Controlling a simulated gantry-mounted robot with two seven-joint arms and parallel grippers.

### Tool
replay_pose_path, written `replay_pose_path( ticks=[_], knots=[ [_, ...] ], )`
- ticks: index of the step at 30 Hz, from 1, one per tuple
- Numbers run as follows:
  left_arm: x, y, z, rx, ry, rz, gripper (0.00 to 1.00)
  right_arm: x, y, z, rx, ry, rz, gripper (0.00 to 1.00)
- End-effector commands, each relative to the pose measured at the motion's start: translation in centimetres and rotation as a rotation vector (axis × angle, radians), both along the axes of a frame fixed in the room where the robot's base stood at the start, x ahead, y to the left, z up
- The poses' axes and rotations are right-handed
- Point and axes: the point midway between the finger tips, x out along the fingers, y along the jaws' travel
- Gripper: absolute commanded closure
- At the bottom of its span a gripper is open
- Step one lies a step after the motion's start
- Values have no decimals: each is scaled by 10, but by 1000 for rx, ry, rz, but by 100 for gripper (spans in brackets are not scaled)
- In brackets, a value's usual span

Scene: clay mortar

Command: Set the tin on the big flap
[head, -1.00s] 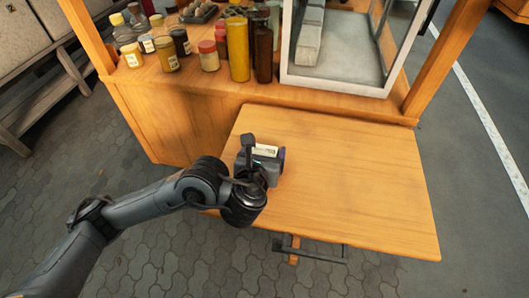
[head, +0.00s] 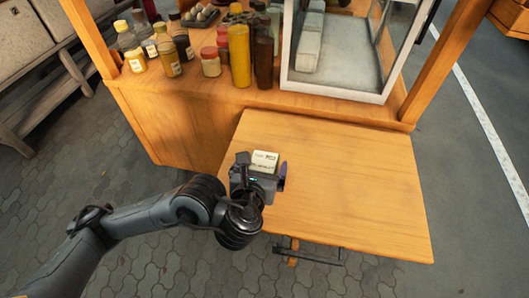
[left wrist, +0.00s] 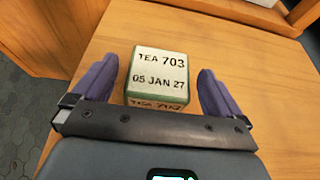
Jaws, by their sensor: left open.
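The tin (head: 264,161) is a small box with a pale top. It stands on the big flap (head: 350,190), near the flap's left side. In the left wrist view the tin (left wrist: 158,74) shows a white label reading "TEA 703" and "05 JAN 27", with green edges. My left gripper (head: 260,172) is open just in front of the tin. Its two purple fingers (left wrist: 158,92) stand on either side of the tin with gaps, not touching it. My right gripper is not in view.
The cart counter behind the flap holds several bottles and jars (head: 210,62) and a glass case (head: 335,60). The right part of the flap is clear. A grey bench (head: 50,75) stands at the left on the paving.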

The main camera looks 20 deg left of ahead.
Motion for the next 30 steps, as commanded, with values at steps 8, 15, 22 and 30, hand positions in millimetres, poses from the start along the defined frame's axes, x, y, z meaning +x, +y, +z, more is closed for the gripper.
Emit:
replay_pose_path(
  ticks=[8,15,22,30],
  knots=[
    [-46,-9,23,-1,2,-3,0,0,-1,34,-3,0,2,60],
    [-68,-13,30,-1,1,-1,0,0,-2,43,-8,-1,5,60],
    [-72,-13,30,0,0,0,0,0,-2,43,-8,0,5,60],
    [-72,-13,30,0,0,0,0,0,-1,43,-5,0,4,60]
  ],
)
